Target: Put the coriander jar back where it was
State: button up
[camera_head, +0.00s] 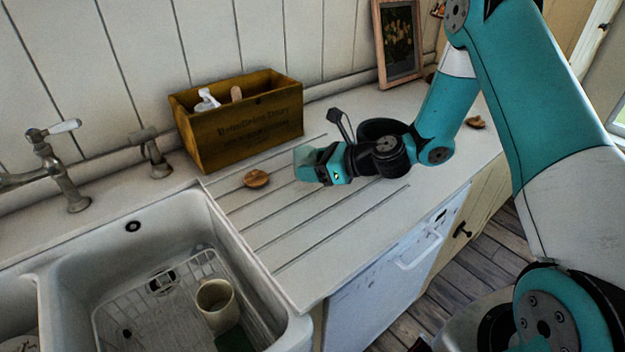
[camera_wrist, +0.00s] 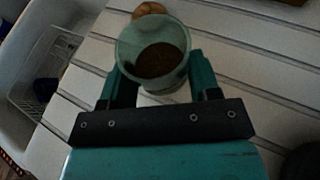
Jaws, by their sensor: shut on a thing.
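My gripper (camera_wrist: 150,92) is shut on a small open glass jar (camera_wrist: 153,58) with brown contents, which I take to be the coriander jar. In the head view the jar (camera_head: 305,157) shows as a pale greenish shape at the fingertips, over the grooved drainboard. I cannot tell whether its base touches the board. No label is readable. A round brown wooden piece, perhaps a lid (camera_head: 256,179), lies on the drainboard to the left of my gripper, and it also shows in the wrist view (camera_wrist: 150,9) just beyond the jar.
A wooden box (camera_head: 245,137) with bottles stands behind the drainboard against the wall. The white sink (camera_head: 225,240) at left holds a wire rack and a mug (camera_head: 215,303). A framed picture (camera_head: 398,42) leans at the back. Another brown piece (camera_head: 475,122) lies on the right counter.

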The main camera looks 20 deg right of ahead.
aim_at(313, 190)
jog(key=shift+f, duration=2.1)
jog(key=o, duration=1)
jog(key=shift+f, duration=0.15)
jog(key=shift+o, duration=0.2)
jog(key=shift+r, duration=0.25)
jog(key=b+v, duration=0.1)
jog(key=v, duration=1)
jog(key=shift+s+d+r+b, duration=0.1)
jog(key=shift+s+d+b, duration=0.05)
jog(key=shift+s+b, duration=0.15)
jog(key=s+a+r+n+g, duration=0.8)
jog(key=a+n, duration=0.5)
jog(key=n, duration=0.5)
jog(key=s+r+n+h, duration=0.3)
jog(key=s+n, duration=0.4)
jog(key=n, duration=0.1)
jog(key=s+r+n+g+h, duration=0.1)
jog(key=s+r+n+h, duration=0.1)
jog(key=s+n, duration=0.5)
jog(key=shift+s+a+r+n+h, duration=0.4)
jog(key=shift+s+r, duration=0.35)
jog(key=shift+r, duration=0.1)
